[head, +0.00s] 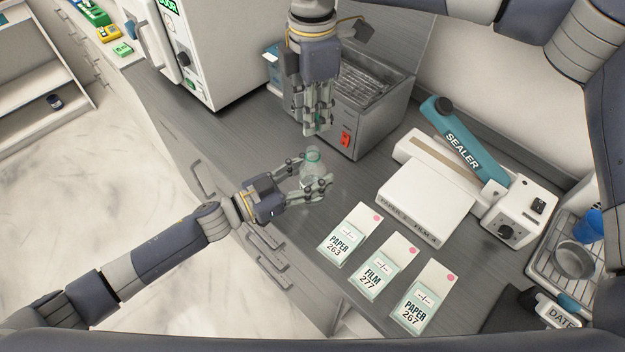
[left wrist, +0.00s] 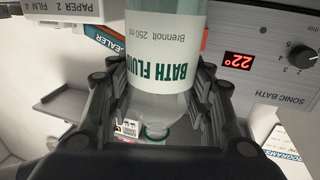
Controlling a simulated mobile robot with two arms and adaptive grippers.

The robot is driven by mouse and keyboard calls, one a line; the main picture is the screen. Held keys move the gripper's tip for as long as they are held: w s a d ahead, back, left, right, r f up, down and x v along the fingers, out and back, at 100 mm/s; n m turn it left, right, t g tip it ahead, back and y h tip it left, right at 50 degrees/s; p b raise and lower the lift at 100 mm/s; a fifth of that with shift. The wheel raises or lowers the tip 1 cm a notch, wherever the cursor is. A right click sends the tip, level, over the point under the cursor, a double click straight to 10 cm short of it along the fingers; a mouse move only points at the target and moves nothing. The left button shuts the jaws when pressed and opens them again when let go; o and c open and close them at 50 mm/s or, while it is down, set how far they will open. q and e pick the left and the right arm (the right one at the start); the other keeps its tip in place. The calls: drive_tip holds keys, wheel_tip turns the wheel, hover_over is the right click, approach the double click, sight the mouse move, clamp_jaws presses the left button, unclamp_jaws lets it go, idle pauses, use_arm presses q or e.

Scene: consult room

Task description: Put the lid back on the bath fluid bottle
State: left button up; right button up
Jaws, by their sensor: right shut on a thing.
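The bath fluid bottle (head: 311,168) is clear, with a white label and a teal ring at its neck. It looks upright above or on the counter. My left gripper (head: 309,177) has its fingers closed around it. In the left wrist view the bottle (left wrist: 165,50) appears upside down between the fingers, with its label readable and the teal ring (left wrist: 155,132) below. My right gripper (head: 317,122) points down, above and behind the bottle, shut on a small teal thing, probably the lid, mostly hidden by the fingers. It is apart from the bottle.
The sonic bath (head: 375,120) stands close behind the right gripper. A sealer (head: 465,150) and its white block (head: 425,200) are to the right. Several pouches, one marked FILM 277 (head: 378,272), lie in front. A wire basket (head: 555,262) is far right. The counter's front edge runs under my left arm.

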use_arm(q)
drive_tip(key=c, duration=0.4)
drive_tip(key=shift+o, duration=0.2)
use_arm(e)
drive_tip(key=shift+f, duration=2.5)
drive_tip(key=shift+f, duration=0.1)
drive_tip(key=shift+f, duration=0.75)
drive_tip(key=shift+f, duration=0.6)
use_arm(q)
clamp_jaws()
